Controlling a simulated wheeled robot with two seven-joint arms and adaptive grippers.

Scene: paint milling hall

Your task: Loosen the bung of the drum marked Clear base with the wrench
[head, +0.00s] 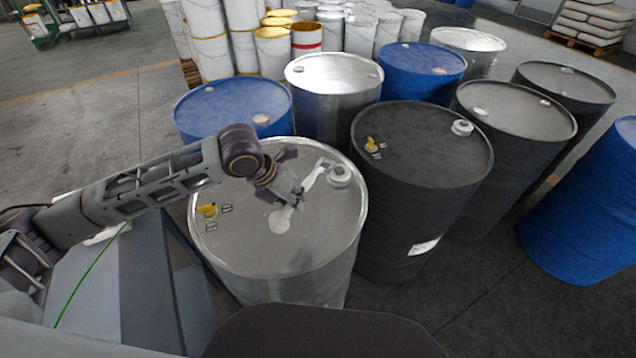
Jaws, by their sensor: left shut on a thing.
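My left gripper (291,195) is shut on a pale metal wrench (281,221) above the lid of the nearest silver drum (250,250). A small yellow fitting (207,210) and small dark tags sit at the lid's left. I cannot read a Clear base marking on any drum. My right gripper is not in view.
A black drum (420,145) with a yellow fitting and a grey bung stands close on the right. Blue drums (235,105), another silver drum (333,75) and more black drums crowd behind. White pails (375,30) stand farther back. Open floor (100,120) lies to the left.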

